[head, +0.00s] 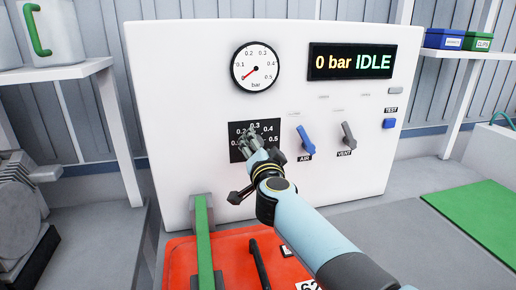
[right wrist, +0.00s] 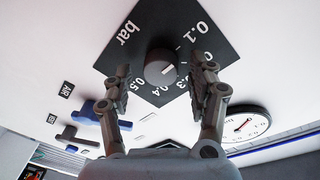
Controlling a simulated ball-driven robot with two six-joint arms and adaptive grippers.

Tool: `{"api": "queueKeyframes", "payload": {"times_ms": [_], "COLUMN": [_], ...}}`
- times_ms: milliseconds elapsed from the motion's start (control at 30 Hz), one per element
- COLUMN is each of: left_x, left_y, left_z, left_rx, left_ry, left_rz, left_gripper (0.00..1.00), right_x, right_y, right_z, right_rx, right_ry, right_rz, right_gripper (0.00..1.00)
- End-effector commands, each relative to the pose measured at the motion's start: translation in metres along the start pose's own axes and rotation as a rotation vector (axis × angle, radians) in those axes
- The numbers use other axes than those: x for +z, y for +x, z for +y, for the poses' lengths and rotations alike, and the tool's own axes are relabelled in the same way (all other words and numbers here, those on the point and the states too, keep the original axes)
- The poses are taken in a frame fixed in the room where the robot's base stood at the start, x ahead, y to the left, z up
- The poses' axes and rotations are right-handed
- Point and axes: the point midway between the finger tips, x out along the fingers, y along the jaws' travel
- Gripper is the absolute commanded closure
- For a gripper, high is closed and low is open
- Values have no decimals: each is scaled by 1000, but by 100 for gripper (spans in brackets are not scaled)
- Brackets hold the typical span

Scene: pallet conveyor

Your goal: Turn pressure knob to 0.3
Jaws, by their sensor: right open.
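The grey round pressure knob (right wrist: 160,70) sits on a black dial plate (head: 237,154) marked in bar up to 0.5. In the head view my gripper mostly covers the knob. A pale mark shows on its face, but I cannot tell exactly which number it points at. My right gripper (right wrist: 160,66) is open, with one finger on each side of the knob and gaps visible. In the head view the right gripper (head: 250,142) is in front of the plate. The round gauge (head: 255,67) has its red needle at the low end. The display (head: 350,61) reads "0 bar IDLE". My left gripper is not in view.
A blue AIR lever (head: 306,139), a grey VENT lever (head: 348,135) and a blue TEST button (head: 389,123) are right of the dial. A red pallet (head: 180,262) with a green bar (head: 204,240) lies below. Shelves stand on both sides.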

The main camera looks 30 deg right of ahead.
Motion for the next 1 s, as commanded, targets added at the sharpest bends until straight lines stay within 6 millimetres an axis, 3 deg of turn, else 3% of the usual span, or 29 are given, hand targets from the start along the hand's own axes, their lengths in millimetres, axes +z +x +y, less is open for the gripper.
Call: {"api": "queueKeyframes", "payload": {"times_ms": [100,500,1000], "left_x": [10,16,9], "left_y": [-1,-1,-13], "left_z": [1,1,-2], "left_rx": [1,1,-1], "left_ry": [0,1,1], "left_rz": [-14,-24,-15], "left_gripper": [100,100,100], "right_x": [0,0,-2], "right_y": [0,0,-1], "right_z": [0,0,-2], "right_rx": [0,0,10], "right_ry": [0,0,130], "right_rz": [0,0,-10], "right_gripper": [43,95,97]}}
